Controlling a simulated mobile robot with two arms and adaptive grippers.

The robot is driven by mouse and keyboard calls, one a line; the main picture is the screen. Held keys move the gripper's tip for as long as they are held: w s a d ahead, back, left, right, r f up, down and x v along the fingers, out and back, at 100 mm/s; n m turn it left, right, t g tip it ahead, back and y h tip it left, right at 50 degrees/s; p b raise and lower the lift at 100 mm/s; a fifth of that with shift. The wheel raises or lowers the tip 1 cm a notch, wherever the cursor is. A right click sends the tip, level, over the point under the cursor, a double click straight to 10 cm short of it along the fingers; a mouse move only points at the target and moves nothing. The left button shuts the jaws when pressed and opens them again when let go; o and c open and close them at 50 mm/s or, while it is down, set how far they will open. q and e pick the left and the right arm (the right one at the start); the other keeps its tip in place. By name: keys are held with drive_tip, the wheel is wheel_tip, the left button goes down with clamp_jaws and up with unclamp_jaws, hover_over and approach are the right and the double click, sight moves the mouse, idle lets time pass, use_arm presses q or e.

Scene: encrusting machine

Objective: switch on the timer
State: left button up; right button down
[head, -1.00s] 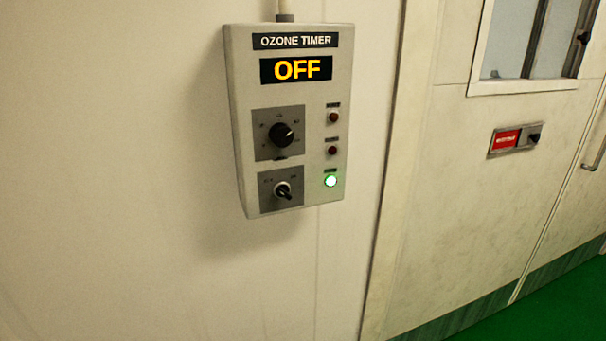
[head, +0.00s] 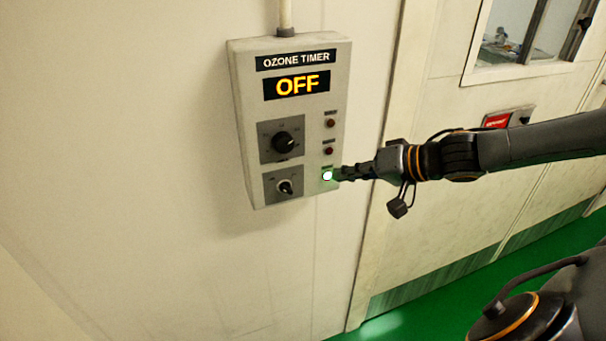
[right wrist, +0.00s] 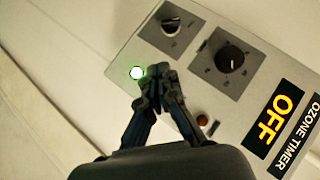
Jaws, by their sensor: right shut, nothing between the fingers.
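The ozone timer (head: 300,110) is a pale grey box on the wall, and its display (head: 297,85) reads OFF in yellow. It has a large black dial (head: 283,142), a smaller switch knob (head: 285,187) below it, and a column of small lamps; the lowest lamp (head: 327,175) is lit. My right gripper (head: 342,173) is shut and empty, its tips close beside the lit lamp. In the right wrist view the fingertips (right wrist: 155,82) show near the green-white lamp (right wrist: 137,72), with the smaller knob (right wrist: 171,25) beyond. I cannot tell whether they touch the box. My left gripper is not in view.
A conduit (head: 285,15) runs up from the box. To the right is a pale door with a window (head: 520,35) and a red-labelled plate (head: 497,120), partly behind my arm. The wall left of the box is clear. The floor (head: 420,300) is green.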

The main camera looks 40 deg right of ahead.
sight(286, 189)
drive_tip(key=s+r, duration=0.1)
drive_tip(key=r+m, duration=0.1)
drive_tip(key=r, duration=0.1)
drive_tip(key=shift+s+d, duration=0.1)
drive_tip(key=shift+s, duration=0.25)
drive_tip(key=shift+w+f, duration=0.1)
drive_tip(key=p+x, duration=0.2)
drive_tip(key=x, duration=0.8)
drive_tip(key=shift+f, duration=0.1)
drive_tip(key=shift+w+a+f, duration=0.15)
drive_tip(key=shift+a+f, duration=0.5)
drive_tip(key=shift+a, duration=0.1)
drive_tip(key=shift+f+b, duration=0.5)
drive_tip(key=shift+b, duration=0.55)
drive_tip(key=shift+w+a+f+b, duration=0.15)
drive_tip(key=shift+a+b, duration=0.2)
drive_tip(key=shift+b, duration=0.35)
drive_tip(key=shift+a+b, duration=0.25)
drive_tip(key=shift+b, duration=0.05)
